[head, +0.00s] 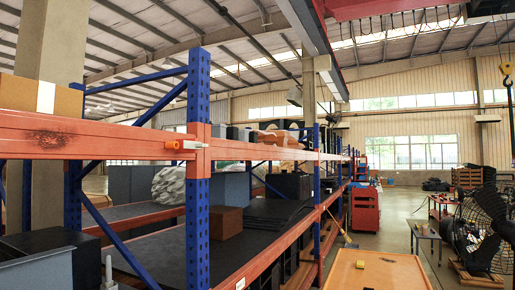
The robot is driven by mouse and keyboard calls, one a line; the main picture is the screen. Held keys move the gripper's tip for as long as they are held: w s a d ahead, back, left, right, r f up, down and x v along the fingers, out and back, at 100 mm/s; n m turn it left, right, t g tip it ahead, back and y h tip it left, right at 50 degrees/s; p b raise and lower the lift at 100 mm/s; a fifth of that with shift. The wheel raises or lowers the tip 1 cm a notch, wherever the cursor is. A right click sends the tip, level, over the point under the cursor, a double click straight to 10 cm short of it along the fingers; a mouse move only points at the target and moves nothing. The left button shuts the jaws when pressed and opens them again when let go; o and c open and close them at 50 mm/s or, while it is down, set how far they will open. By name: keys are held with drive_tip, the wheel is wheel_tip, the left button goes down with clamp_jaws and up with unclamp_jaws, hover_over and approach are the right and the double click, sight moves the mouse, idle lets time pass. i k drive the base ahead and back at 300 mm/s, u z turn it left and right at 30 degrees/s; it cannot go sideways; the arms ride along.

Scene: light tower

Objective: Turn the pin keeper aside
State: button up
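On the near rack's upper orange beam, beside the blue upright, a small orange knob-like part (173,145) sticks out. A small pale bar, which looks like the pin keeper (194,145), lies roughly level just to its right, over the orange beam connector (200,155). Both are too small to tell how the keeper is seated or whether it touches the pin. My gripper is not in view.
The blue upright (198,235) and upper orange beam (80,137) stand close in front. Bins and boxes fill the shelves. An orange-topped table (375,272) stands at lower right, with a large black fan (482,228) farther right. Floor between shows free room.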

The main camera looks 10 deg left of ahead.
sight(188, 144)
drive_tip(key=u, duration=0.45)
drive_tip(key=i, duration=1.2)
drive_tip(key=u, duration=0.8)
drive_tip(key=k, duration=0.9)
drive_tip(key=u, duration=0.2)
drive_tip(key=i, duration=0.9)
drive_tip(key=z, duration=0.1)
